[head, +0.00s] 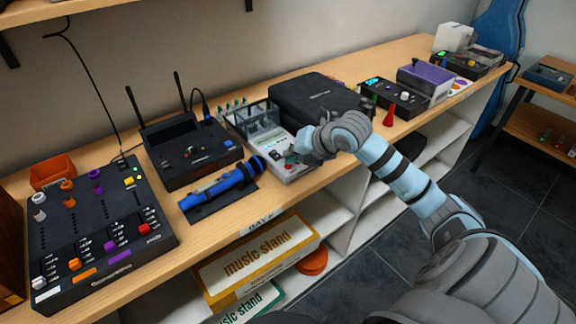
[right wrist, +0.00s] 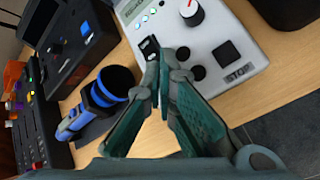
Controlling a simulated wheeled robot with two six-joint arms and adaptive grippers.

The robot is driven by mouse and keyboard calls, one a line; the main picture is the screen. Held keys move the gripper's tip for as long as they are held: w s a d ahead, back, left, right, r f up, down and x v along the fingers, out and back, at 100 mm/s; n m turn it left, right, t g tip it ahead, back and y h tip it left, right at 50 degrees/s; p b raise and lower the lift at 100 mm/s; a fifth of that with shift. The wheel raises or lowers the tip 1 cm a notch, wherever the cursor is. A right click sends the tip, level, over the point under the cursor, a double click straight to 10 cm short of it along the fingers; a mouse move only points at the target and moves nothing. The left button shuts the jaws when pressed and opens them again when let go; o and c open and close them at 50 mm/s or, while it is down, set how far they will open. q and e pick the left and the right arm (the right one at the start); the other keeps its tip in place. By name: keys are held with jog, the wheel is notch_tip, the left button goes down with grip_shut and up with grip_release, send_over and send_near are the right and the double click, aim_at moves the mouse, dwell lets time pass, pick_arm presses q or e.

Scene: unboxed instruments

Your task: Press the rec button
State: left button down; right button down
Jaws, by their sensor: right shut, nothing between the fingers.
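A light grey device (head: 297,172) with a clear-topped rear part stands on the wooden shelf. In the right wrist view its panel (right wrist: 210,35) shows a small display (right wrist: 140,12), a white knob with a red mark (right wrist: 191,12), several black buttons (right wrist: 225,53) and a label reading STOP (right wrist: 240,72). No rec label is readable; part of the panel is behind my fingers. My right gripper (right wrist: 165,57) is shut and empty, its fingertips over the panel's near-left part, beside black controls; whether they touch is unclear. It also shows in the head view (head: 291,156). My left gripper is out of view.
A blue microphone (head: 222,186) lies on a dark mat left of the device. A black unit with antennas (head: 190,155) and a mixer (head: 100,235) stand further left. A black case (head: 318,95) is behind my right gripper. Shelves below hold a music stand box (head: 255,262).

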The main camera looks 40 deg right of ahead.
jog(key=shift+f+b, duration=0.3)
jog(key=shift+f, duration=0.1)
jog(key=shift+r, duration=0.1)
dwell(0.4)
jog(key=shift+r+p, duration=0.65)
jog(key=shift+r, duration=0.1)
jog(key=shift+r+p, duration=1.9)
jog(key=shift+r, duration=0.7)
jog(key=shift+f, duration=0.1)
